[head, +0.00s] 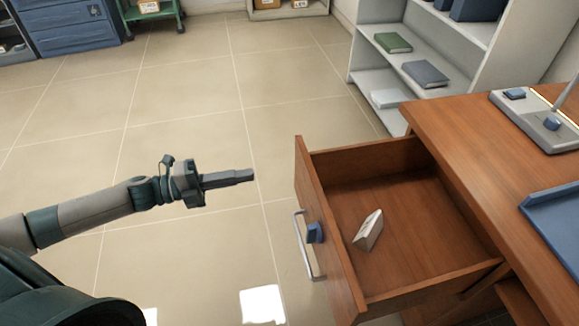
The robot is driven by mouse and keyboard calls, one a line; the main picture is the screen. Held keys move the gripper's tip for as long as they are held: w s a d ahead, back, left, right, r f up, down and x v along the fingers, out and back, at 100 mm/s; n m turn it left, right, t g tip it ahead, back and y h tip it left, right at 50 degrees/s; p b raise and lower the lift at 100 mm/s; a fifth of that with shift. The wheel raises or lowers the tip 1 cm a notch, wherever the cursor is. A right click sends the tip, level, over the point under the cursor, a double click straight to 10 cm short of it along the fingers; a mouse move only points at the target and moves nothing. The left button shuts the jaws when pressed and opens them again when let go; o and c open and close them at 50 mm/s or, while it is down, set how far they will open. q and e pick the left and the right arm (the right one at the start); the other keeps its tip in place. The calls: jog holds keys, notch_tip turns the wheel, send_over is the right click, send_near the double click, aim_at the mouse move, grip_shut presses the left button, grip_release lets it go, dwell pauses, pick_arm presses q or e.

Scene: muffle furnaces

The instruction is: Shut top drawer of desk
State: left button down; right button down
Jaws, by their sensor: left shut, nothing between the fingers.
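The wooden desk (470,135) stands at the right. Its top drawer (328,225) is pulled well out to the left, with its front panel facing my left arm. A silver bar handle (303,245) and a small blue block-like part (314,232) are on the drawer front. A small whitish wedge-shaped object (369,230) lies inside the drawer. My left gripper (250,175) is shut and empty, left of the drawer front and apart from it, pointing right. My right gripper is not in view.
A blue tray (560,228) and a grey lamp base (535,120) are on the desktop. A pale shelf unit (365,65) with books stands behind the desk. Blue drawers (75,30) and a green cart (152,18) are far back. The tiled floor between is clear.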

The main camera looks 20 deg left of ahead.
pick_arm(q)
send_near(304, 165)
jog(key=x, duration=0.4)
jog(key=shift+w+d+p, duration=0.25)
jog(key=shift+w+p, duration=0.05)
jog(key=shift+p, duration=0.1)
jog(key=shift+x, duration=0.85)
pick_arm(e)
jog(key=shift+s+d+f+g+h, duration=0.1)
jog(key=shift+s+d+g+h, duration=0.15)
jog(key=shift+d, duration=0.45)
pick_arm(q)
jog(key=shift+w+d+f, duration=0.1)
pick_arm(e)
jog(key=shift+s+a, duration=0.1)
